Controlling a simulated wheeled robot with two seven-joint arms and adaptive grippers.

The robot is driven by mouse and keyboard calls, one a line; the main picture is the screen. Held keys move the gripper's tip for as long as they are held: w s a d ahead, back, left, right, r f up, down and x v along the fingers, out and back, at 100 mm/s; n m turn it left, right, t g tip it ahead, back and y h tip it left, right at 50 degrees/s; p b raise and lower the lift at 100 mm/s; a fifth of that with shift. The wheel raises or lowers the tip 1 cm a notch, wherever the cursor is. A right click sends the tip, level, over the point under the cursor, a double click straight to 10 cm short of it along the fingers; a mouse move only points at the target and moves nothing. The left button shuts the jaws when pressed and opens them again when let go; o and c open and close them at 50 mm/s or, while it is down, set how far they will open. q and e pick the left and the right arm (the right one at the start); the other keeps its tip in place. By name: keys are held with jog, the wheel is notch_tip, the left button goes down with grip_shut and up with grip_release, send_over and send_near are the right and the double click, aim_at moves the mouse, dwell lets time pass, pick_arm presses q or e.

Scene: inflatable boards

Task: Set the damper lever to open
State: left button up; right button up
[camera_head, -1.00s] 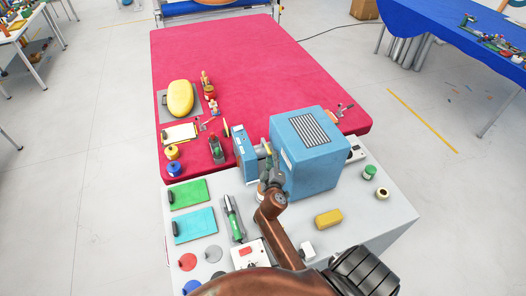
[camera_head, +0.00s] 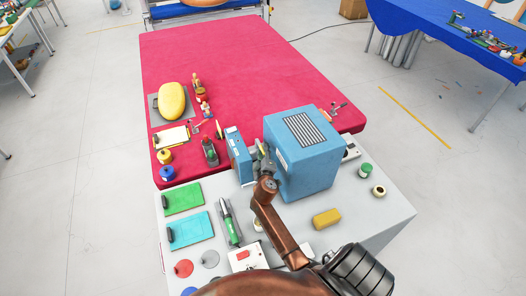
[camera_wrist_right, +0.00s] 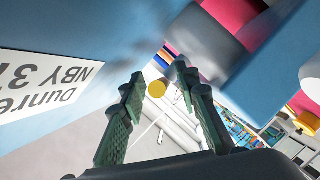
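The blue blower box (camera_head: 302,165) with a dark grille on top stands on the grey bench. A thinner blue box (camera_head: 238,158) stands to its left, with a gap between them. My right gripper (camera_head: 262,152) is at this gap, partly hidden by its own wrist. In the right wrist view the green fingers (camera_wrist_right: 158,78) are apart. A round yellow disc or knob (camera_wrist_right: 157,89) appears between their tips; I cannot tell whether it is the damper lever's end or how far off it is. No lever is clearly recognisable. My left gripper is out of view.
A blue wall with a white label (camera_wrist_right: 40,85) is close on the left in the wrist view. A grey pipe (camera_wrist_right: 205,38) is above the fingers. On the bench are a yellow block (camera_head: 327,218), a green-handled tool (camera_head: 229,222) and green and cyan boards. The pink board (camera_head: 240,70) lies behind.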

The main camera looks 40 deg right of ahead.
grip_shut()
dwell(0.3)
dwell(0.4)
